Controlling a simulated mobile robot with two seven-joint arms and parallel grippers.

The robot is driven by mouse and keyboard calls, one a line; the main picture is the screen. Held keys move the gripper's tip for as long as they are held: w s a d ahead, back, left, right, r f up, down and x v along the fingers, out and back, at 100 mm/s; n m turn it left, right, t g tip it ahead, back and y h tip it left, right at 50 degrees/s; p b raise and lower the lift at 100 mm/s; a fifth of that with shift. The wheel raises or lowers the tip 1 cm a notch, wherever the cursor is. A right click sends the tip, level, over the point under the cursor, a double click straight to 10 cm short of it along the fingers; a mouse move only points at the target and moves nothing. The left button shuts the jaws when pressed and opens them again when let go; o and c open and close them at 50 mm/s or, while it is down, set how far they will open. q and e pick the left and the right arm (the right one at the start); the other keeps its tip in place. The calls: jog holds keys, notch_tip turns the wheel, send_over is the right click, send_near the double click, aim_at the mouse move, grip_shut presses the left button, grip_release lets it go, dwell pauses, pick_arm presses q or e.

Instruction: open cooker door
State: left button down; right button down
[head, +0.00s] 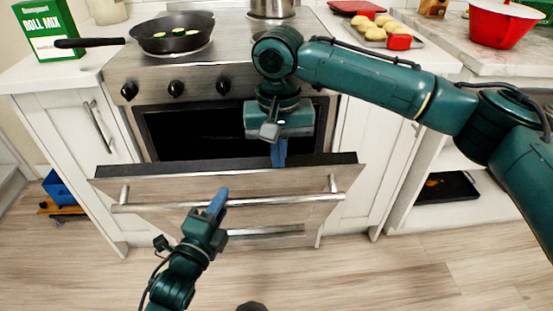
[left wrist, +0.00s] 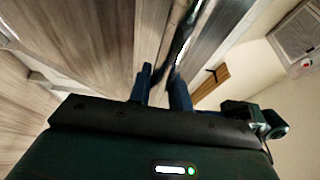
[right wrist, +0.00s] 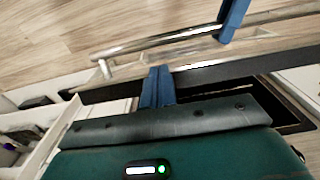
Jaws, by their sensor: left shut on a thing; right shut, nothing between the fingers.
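The cooker door (head: 180,187) is partly open, tilted out and down, with the dark oven cavity (head: 195,133) showing behind its top edge. Its silver bar handle (head: 265,201) runs across the front. My left gripper (head: 217,203) is at the handle left of its middle. In the left wrist view its fingers (left wrist: 165,88) are shut on the handle bar (left wrist: 180,38). My right gripper (head: 279,152) hangs at the door's top edge, by the opening. Its blue fingers are together and empty in the right wrist view (right wrist: 158,88). The handle also shows there (right wrist: 165,40).
A black pan (head: 175,33) and a pot (head: 272,8) stand on the cooker top. White cabinets (head: 75,125) flank the cooker. The wooden floor (head: 345,275) before the door is clear.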

send_over(278, 183)
jog(key=s, duration=0.5)
jog(key=f, duration=0.8)
jog(key=shift+w+a, duration=0.2)
